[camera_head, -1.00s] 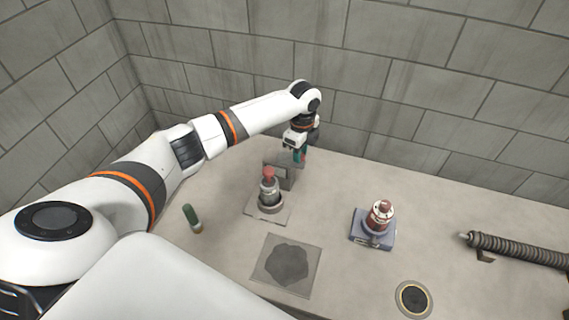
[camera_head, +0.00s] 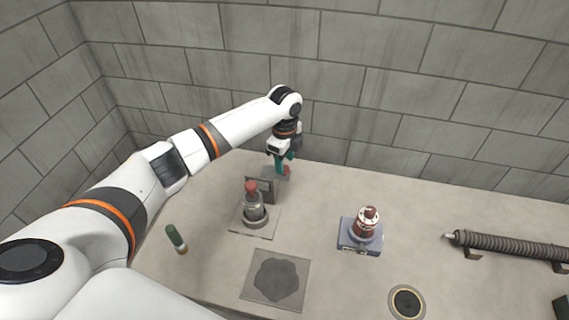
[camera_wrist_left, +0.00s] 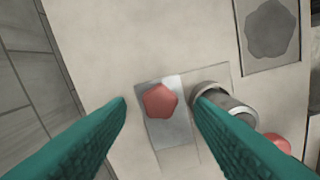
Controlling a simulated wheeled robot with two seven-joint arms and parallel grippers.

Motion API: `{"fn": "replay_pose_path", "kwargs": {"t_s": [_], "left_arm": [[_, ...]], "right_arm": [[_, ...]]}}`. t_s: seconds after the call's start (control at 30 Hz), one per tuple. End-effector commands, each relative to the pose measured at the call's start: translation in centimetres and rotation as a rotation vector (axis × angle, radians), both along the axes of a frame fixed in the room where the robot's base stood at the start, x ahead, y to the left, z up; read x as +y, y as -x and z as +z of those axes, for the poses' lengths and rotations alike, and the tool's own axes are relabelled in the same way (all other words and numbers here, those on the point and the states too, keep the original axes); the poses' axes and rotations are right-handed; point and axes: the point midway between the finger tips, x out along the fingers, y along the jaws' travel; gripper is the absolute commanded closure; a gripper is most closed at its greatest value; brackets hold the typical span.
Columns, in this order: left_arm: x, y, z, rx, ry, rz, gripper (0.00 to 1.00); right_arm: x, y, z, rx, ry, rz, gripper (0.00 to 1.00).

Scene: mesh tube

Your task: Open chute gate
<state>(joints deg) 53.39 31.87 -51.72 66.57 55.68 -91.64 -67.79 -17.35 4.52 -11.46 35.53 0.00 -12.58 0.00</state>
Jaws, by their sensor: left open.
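A small grey box (camera_head: 262,187) stands at the back left of the table, behind a metal cylinder with a red top (camera_head: 254,208). A red faceted knob (camera_wrist_left: 160,100) sits on the grey box in the left wrist view; a bit of red (camera_head: 288,170) shows by my fingers in the head view. My left gripper (camera_head: 283,164) is open, with teal fingers pointing down above the back of the box. In the wrist view the knob lies between the two fingers (camera_wrist_left: 160,103), apart from both. Which part is the chute gate, I cannot tell. My right gripper is not in view.
A red-and-white device on a blue base (camera_head: 361,234) stands right of centre. A dark-patched plate (camera_head: 255,290), a green cylinder (camera_head: 175,237), a round yellow-rimmed disc (camera_head: 407,302) and a ribbed tube (camera_head: 510,246) are also on the table. A block wall (camera_head: 400,90) stands behind.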

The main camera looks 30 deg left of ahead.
Motion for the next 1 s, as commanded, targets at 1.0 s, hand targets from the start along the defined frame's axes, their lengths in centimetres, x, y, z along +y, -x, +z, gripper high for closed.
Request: {"fn": "replay_pose_path", "kwargs": {"t_s": [1.0], "left_arm": [[0.0,0.0,10.3,0.000,0.001,-0.001,0.52]], "right_arm": [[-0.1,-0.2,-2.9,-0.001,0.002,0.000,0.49]]}}
